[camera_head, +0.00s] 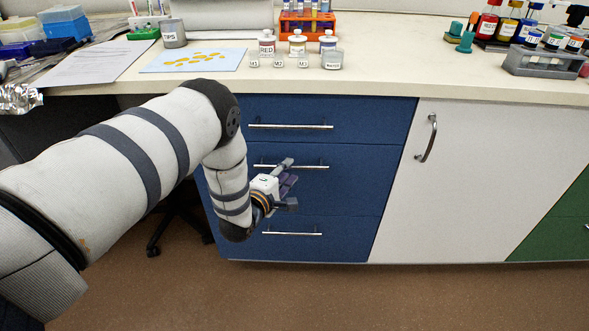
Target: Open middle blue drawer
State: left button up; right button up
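The blue drawer unit under the bench has a top, a middle and a bottom drawer. The middle blue drawer (350,188) looks shut, flush with the others. Its silver bar handle (312,167) runs level near the top of its front. My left gripper (289,184) is in front of this drawer, partly covering it. Its two fingers are spread apart, one at about handle height and one lower. The upper finger overlaps the handle in the picture; I cannot tell whether they touch. Nothing shows held between the fingers. My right gripper is out of view.
The top drawer handle (290,126) and bottom drawer handle (292,233) lie above and below. A white cabinet door (470,190) is to the right. Bottles and racks stand on the bench top (400,75). The brown floor (350,295) in front is clear.

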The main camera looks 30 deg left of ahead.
aim_at(292, 166)
pick_arm(q)
jog(key=x, duration=0.3)
jog(key=shift+w, duration=0.2)
jog(key=shift+c, duration=0.2)
grip_shut()
jog(key=shift+s+d+f, duration=0.1)
